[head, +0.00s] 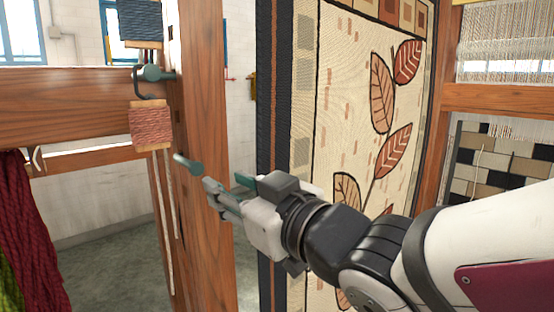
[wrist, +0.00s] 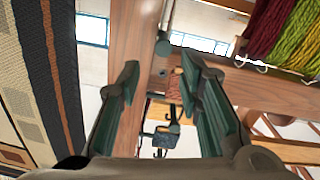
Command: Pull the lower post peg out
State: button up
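The wooden post (head: 205,110) stands upright left of my gripper. The lower post peg (head: 186,163), a short teal-grey cylinder, sticks out from the post low down, beneath the small pink skein. In the wrist view, which is upside down, it appears as a grey-green cylinder (wrist: 163,46) near the top, past the fingertips. My gripper (head: 222,182) is open and empty, to the right of this peg and close to the post. In the wrist view its green-padded fingers (wrist: 160,66) stand wide apart. The peg appears apart from both fingers.
An upper peg (head: 153,73) with a hook is higher on the post. A pink skein (head: 150,124) and a dark blue one (head: 140,20) hang beside it. Dark red yarn (head: 32,240) hangs at left. A leaf-patterned tapestry (head: 345,110) stands behind my arm.

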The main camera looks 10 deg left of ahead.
aim_at(195, 168)
jog(key=x, duration=0.4)
jog(key=p+x, duration=0.1)
jog(key=x, duration=0.9)
jog(key=shift+s+a+r+p, duration=0.25)
jog(key=shift+s+p, duration=0.05)
jog(key=shift+p, duration=0.1)
grip_shut()
